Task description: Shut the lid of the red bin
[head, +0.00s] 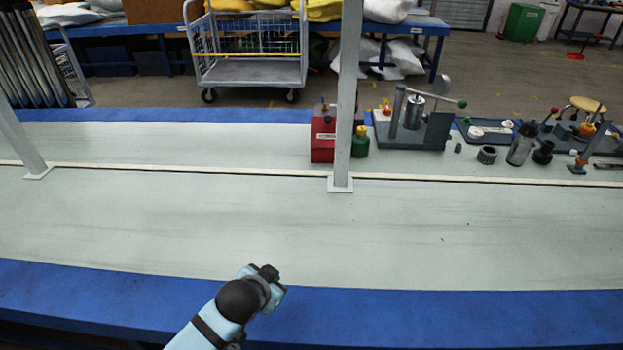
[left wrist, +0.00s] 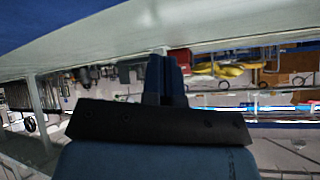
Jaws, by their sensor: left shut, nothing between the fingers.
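A red box (head: 322,140), the only red bin-like thing on the table, stands on the far half of the work table, just left of and partly behind a grey post. Whether it has a lid, and how that lid stands, is too small to tell. My left gripper (head: 272,278) is over the near blue edge of the table, well short of the red box. In the left wrist view its fingers (left wrist: 165,75) are shut together with nothing between them. My right gripper is not in view.
Grey posts (head: 346,100) rise from the table's middle line. A green bottle (head: 360,143) stands right of the red box, then a grey lever press (head: 413,120) and several small parts. The near half of the table is clear. A wheeled cart (head: 248,72) stands behind.

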